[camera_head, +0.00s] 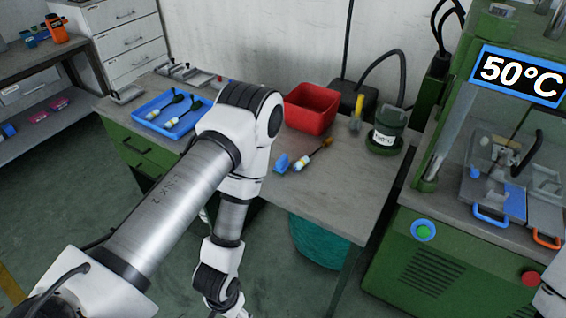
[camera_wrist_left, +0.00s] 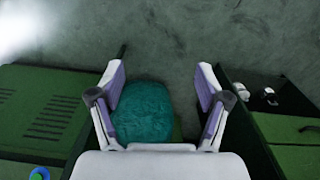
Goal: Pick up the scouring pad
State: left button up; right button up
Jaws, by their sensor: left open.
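A small blue block (camera_head: 281,163) lies on the grey workbench (camera_head: 345,190), left of an orange-tipped tool (camera_head: 314,154). It may be the scouring pad, but it is too small to tell. My left gripper (camera_wrist_left: 160,82) is open and empty in the left wrist view, pointing down past the bench towards the green floor. A teal rounded bin-like thing (camera_wrist_left: 143,110) shows beyond and between its fingers, apart from them. In the head view my left arm bends downward in front of the bench, and its fingers are out of frame. My right gripper is not in view.
A blue tray (camera_head: 147,108) with several bottle-like tools is on the bench's left. A red bin (camera_head: 310,108) and a dark green pot (camera_head: 387,130) stand at the back. The teal thing (camera_head: 320,243) is under the bench. A green press (camera_head: 440,240) stands right.

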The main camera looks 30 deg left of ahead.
aim_at(282, 166)
jog(key=j+z, duration=0.15)
jog(key=z, duration=0.55)
jog(key=k+j+z, duration=0.1)
jog(key=j+z, duration=0.15)
jog(key=j, duration=0.2)
jog(key=k+j+z, duration=0.15)
jog(key=j+z, duration=0.15)
jog(key=j, duration=0.15)
jog(key=k+j+z, duration=0.25)
jog(key=j, duration=0.15)
jog(key=k+j+z, duration=0.1)
jog(key=j+z, duration=0.15)
jog(key=j, duration=0.1)
